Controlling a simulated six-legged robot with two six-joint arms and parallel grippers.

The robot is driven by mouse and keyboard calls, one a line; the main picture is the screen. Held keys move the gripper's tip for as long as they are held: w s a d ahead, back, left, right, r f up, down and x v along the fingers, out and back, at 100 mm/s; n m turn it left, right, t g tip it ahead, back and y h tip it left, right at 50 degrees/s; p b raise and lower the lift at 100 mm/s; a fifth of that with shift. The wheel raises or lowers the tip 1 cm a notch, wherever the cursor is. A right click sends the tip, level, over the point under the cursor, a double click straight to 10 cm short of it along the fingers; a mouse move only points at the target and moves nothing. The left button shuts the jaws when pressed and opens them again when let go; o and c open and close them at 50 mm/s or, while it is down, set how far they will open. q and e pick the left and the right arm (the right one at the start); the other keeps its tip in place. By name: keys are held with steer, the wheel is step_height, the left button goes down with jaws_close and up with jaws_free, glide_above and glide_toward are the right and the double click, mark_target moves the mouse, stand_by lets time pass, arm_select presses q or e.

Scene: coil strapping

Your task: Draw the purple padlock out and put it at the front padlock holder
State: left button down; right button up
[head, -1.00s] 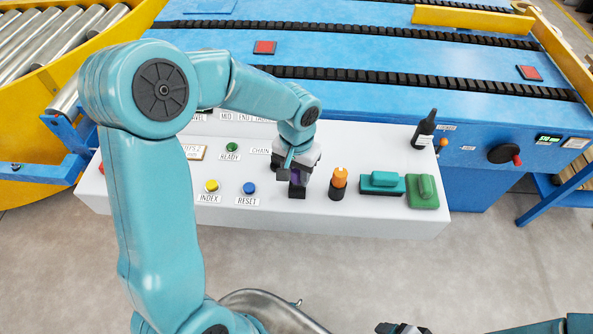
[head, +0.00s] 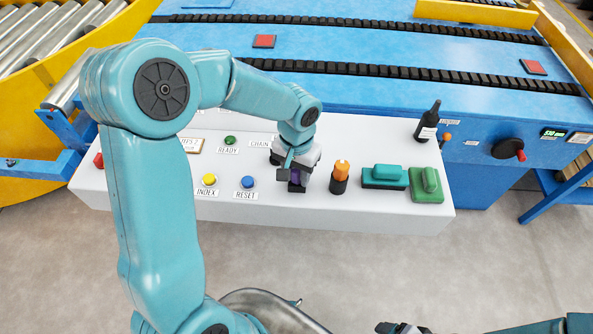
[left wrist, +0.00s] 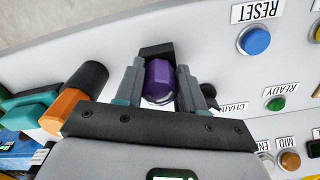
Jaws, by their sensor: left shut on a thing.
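The purple padlock (left wrist: 158,76) is between the two grey fingers of my left gripper (left wrist: 160,88), which is shut on it. A little of its shackle shows below the purple body in the left wrist view. A black holder-like block (left wrist: 156,50) sits right against the padlock's far end; I cannot tell whether the padlock is still seated in it. In the head view my left gripper (head: 297,172) is over the front part of the white console, with a sliver of purple (head: 295,179) showing. My right gripper (head: 398,328) is cut off at the bottom edge.
The white console (head: 340,215) carries an orange-topped black knob (head: 340,177), teal (head: 384,175) and green (head: 427,184) blocks right of the gripper. Yellow (head: 209,180) and blue (head: 247,182) buttons lie left. A dark bottle (head: 428,124) stands behind right.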

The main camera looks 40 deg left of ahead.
arm_select(q)
steer(key=c, duration=0.6)
jaws_free()
step_height(320, 180, up, 16)
steer(key=shift+r+p, duration=0.15)
steer(key=shift+p, duration=0.2)
